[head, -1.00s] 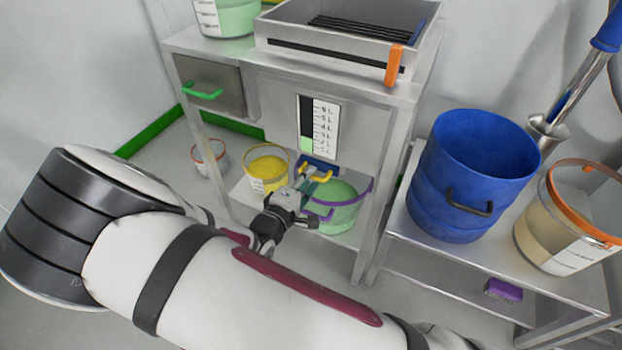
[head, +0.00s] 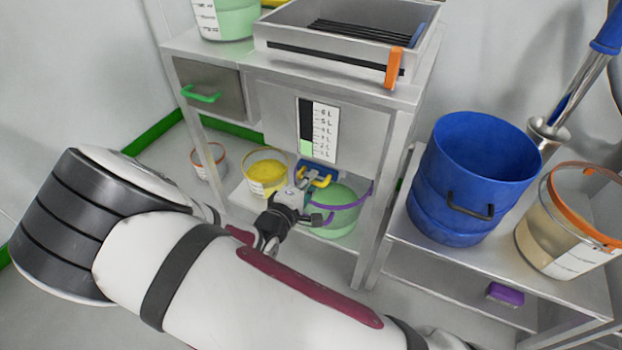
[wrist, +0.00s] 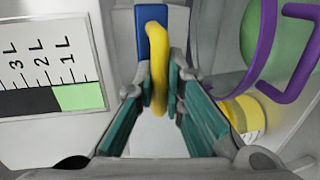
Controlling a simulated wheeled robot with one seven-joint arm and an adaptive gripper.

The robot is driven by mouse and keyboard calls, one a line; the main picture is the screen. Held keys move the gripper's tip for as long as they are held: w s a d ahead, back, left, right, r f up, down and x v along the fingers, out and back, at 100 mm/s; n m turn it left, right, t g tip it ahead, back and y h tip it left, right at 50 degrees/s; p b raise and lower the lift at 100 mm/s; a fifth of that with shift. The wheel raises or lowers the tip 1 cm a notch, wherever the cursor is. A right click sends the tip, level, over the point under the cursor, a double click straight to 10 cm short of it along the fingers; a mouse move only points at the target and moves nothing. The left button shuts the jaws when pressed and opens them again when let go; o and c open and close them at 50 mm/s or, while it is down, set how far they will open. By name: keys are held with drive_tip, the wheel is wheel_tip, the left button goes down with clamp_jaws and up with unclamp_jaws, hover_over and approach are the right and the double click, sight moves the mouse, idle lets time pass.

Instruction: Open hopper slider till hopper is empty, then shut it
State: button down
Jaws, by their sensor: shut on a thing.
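The hopper slider is a blue plate with a yellow handle under the hopper (head: 352,122). My gripper (head: 303,183) is shut on the yellow handle (head: 321,181). In the wrist view the handle (wrist: 157,45) stands between my fingers, in front of the blue plate (wrist: 146,20). The level gauge (head: 318,130) on the hopper front shows a green column low down. In the wrist view the green on the gauge (wrist: 78,97) ends between the 1 L and 2 L marks. A bucket with purple handles and green contents (head: 338,210) stands below the slider. The outlet itself is hidden.
A yellow-filled bucket (head: 266,172) stands left of the green one, on the low shelf. A blue drum (head: 470,180) and an orange-rimmed bucket (head: 570,225) stand on the right-hand table. A sieve tray (head: 340,58) tops the hopper. The stand's leg (head: 378,205) is right of my gripper.

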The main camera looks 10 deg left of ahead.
drive_tip(key=f+v, duration=0.1)
drive_tip(key=v, duration=0.5)
drive_tip(key=shift+f+p, duration=0.2)
drive_tip(key=shift+p, duration=0.15)
drive_tip(key=shift+s, duration=0.15)
drive_tip(key=c, duration=1.7)
unclamp_jaws()
drive_tip(key=shift+o, duration=0.2)
drive_tip(key=shift+s+a+r, duration=0.1)
drive_tip(key=v, duration=1.1)
drive_tip(key=shift+s, duration=0.35)
drive_tip(key=shift+a+r, duration=0.1)
